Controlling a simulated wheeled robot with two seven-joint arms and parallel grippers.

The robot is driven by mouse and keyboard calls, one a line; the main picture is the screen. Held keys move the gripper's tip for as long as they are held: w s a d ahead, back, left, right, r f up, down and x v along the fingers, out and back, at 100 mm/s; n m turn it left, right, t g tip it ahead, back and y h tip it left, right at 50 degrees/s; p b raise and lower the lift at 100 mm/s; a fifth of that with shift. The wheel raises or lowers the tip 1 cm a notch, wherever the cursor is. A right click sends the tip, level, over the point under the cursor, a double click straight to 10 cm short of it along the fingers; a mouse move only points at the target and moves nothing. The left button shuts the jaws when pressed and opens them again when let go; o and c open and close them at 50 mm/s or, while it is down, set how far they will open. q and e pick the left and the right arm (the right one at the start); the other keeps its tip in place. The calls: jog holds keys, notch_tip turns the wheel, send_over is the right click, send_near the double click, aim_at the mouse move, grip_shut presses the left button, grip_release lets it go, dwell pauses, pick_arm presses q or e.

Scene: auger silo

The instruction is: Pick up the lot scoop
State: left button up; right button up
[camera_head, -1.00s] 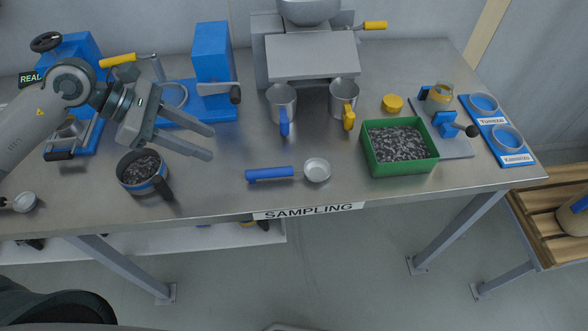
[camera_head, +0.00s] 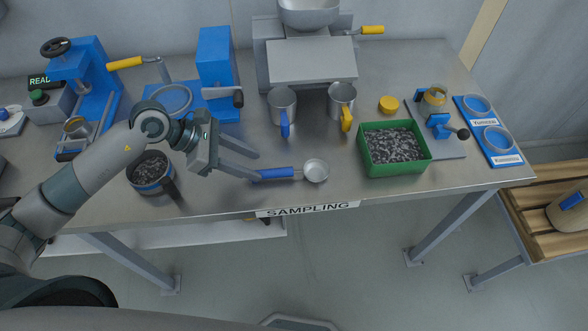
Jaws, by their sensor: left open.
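A scoop (camera_head: 315,171) with a round metal bowl and a blue handle lies on the steel table (camera_head: 225,197) near its front edge. Its handle points left. My left gripper (camera_head: 257,165) is open and empty, with its fingers pointing right at the handle's left end. The nearer fingertip overlaps the handle end in the picture; I cannot tell whether they touch or how high the gripper is. My right gripper is not in view.
A dark container of grains (camera_head: 146,184) stands under my left arm. Two metal cups with blue (camera_head: 282,104) and yellow (camera_head: 341,101) handles stand behind the scoop. A green tray of grains (camera_head: 398,171) stands to its right. Blue presses stand at the back left.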

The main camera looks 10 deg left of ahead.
aim_at(267, 171)
pick_arm(q)
jog(key=shift+d+f+p, duration=0.2)
jog(key=shift+d+p, duration=0.3)
jog(key=shift+p, duration=0.15)
jog(key=p+x, duration=0.2)
jog(key=x, duration=0.1)
jog(key=shift+d+f, duration=0.35)
jog(key=shift+f, duration=0.15)
jog(key=shift+c, duration=0.5)
grip_shut()
